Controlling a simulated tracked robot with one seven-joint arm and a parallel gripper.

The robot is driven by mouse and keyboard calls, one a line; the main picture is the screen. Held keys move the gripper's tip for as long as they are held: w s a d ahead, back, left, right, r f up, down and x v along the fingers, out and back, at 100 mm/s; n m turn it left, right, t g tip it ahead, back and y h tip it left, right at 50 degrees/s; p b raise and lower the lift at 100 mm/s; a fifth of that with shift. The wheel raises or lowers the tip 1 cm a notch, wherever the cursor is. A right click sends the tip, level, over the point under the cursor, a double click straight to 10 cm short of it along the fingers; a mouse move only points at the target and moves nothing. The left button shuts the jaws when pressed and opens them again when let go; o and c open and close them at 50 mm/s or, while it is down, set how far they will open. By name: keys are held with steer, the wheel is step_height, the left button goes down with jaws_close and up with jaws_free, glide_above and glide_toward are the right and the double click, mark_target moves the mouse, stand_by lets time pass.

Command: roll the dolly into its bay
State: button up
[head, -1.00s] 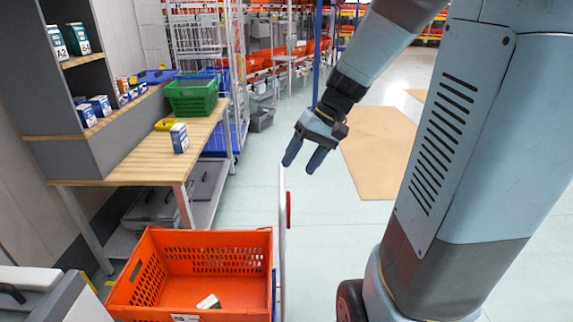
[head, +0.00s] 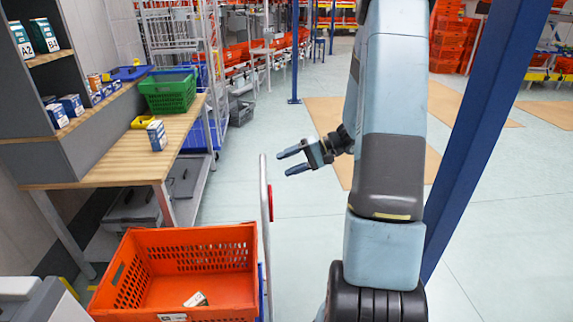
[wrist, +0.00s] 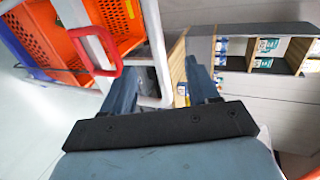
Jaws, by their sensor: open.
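The dolly's pale upright handle (head: 266,235) stands at the right side of an orange tote (head: 190,237), with a red grip (head: 270,203) on it. The tote holds a small white item; the dolly's base is mostly hidden. In the wrist view the red grip (wrist: 95,68) and the pale handle frame (wrist: 157,50) show beyond and between my open fingers (wrist: 160,85). I see no clear contact. I cannot pick out the bay.
A wooden bench (head: 120,160) with a green crate (head: 168,92) and shelves stands left. A blue post (head: 480,140) rises at right, close to my arm. Tan floor mats (head: 330,115) lie ahead. Open floor is right of the handle.

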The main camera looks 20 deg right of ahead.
steer(key=shift+x, duration=4)
steer(key=shift+w+d+f, duration=0.1)
steer(key=shift+c, duration=0.3)
jaws_close()
